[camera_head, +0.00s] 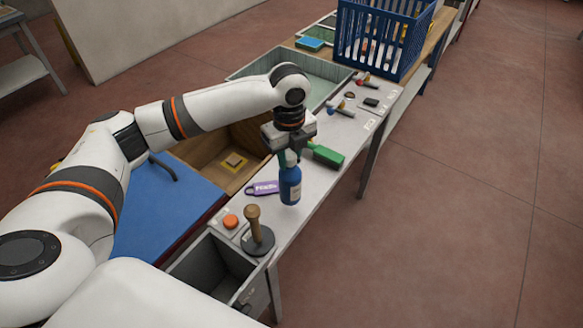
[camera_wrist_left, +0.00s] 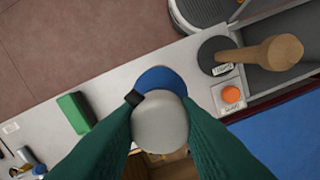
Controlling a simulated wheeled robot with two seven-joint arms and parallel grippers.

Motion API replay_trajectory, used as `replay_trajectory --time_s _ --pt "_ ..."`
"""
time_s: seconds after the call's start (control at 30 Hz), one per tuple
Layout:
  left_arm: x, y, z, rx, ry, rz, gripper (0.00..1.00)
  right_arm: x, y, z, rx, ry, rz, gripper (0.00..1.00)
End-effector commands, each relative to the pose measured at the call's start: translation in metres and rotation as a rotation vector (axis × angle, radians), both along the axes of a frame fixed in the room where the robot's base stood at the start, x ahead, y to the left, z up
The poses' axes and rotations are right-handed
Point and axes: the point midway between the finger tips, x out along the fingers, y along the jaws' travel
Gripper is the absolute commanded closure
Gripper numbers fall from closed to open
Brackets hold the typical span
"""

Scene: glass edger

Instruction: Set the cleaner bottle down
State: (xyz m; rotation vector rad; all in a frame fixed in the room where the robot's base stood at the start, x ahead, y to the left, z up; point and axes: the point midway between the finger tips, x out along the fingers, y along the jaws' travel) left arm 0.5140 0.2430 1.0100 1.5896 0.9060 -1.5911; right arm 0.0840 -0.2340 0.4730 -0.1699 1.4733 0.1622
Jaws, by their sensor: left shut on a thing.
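The cleaner bottle (camera_head: 290,187) is blue with a pale label and hangs upright below my left gripper (camera_head: 289,160) in the head view. My left gripper is shut on its upper part. In the left wrist view the bottle's round grey top (camera_wrist_left: 160,122) and blue shoulder (camera_wrist_left: 160,79) show between the green fingers of the left gripper (camera_wrist_left: 160,112). The bottle is over the light grey worktop (camera_head: 318,192), near its front edge. I cannot tell whether its base touches the worktop. My right gripper is not in view.
A suction tool with a wooden handle (camera_head: 254,222) and an orange disc (camera_head: 230,221) stand nearer me. A purple tag (camera_head: 262,188) lies left of the bottle, and a green block (camera_head: 326,155) lies beyond it. A blue basket (camera_head: 345,40) stands at the far end.

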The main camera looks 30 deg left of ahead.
Motion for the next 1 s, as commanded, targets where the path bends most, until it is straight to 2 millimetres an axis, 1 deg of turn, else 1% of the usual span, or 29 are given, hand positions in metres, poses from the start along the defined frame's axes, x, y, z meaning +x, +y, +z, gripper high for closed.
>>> replay_trajectory --time_s 0.17,0.4,0.77,0.8,0.87,0.9,1.0 --pt "0.000 0.000 -0.013 0.000 -0.001 0.000 1.00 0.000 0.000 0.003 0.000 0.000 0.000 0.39" --pt "0.000 0.000 -0.044 0.000 0.000 0.001 1.00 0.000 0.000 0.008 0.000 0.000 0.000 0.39" --pt "0.000 0.000 -0.048 0.000 -0.002 0.001 1.00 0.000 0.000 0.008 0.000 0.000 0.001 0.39" --pt "0.000 0.000 -0.049 0.000 -0.001 0.001 0.66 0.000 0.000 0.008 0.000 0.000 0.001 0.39" --pt "0.000 0.000 -0.049 0.000 -0.001 0.001 0.56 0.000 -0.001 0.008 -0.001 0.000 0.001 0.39" --pt "0.000 0.000 -0.049 0.000 -0.001 0.001 0.50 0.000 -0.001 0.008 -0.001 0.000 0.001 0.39" --pt "0.000 0.000 -0.049 0.000 -0.001 0.001 0.49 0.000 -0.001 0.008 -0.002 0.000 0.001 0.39"
